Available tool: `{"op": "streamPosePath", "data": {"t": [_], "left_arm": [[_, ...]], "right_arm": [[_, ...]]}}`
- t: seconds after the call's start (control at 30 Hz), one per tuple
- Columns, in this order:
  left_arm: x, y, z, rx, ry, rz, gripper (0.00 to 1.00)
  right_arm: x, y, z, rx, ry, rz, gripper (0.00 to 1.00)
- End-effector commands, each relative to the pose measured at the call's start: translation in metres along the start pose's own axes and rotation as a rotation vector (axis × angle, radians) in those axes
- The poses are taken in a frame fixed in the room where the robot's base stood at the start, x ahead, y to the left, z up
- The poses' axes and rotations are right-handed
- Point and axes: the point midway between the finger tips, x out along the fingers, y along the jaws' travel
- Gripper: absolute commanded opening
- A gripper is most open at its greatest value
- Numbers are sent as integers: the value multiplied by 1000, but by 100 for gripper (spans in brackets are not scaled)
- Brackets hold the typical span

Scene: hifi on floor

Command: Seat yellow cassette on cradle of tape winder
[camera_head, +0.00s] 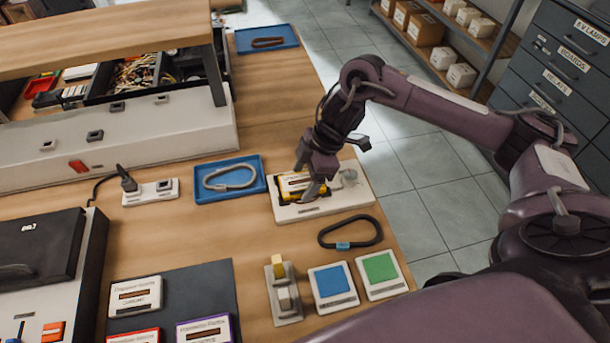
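The yellow cassette (288,186) with a pale label is at the white tape winder (330,202), on the right side of the bench. It looks roughly flat over the cradle, but the gripper and the angle hide whether it is fully down. My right gripper (305,182) is right above it, pointing down. Its fingers are apart, one by the far side of the cassette and one by the near side. Whether they press on it cannot be told. A round grey knob (349,176) sits at the winder's right end. My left gripper is not in view.
Blue trays (203,196) (244,41) lie left of and behind the winder. A dark loop (350,246), a blue-topped block (333,304), a green-topped block (381,287) and a switch unit (283,312) lie in front. Cassettes lie on a dark mat (212,276).

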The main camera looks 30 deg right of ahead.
Motion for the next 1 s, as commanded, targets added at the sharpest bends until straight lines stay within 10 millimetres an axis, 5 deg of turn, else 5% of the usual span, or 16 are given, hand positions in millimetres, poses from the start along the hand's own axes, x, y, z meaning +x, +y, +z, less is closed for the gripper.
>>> {"op": "streamPosePath", "data": {"t": [0.1, 0.43, 0.8, 1.0], "left_arm": [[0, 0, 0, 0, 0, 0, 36], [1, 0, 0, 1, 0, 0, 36], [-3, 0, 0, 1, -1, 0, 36], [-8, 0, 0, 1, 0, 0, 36]], "right_arm": [[0, 0, 0, 0, 0, 0, 83], [-5, 1, 0, -1, 0, 2, 83], [-66, 1, 0, -1, -2, 4, 83], [-80, 0, -1, 0, -1, 1, 83]]}}
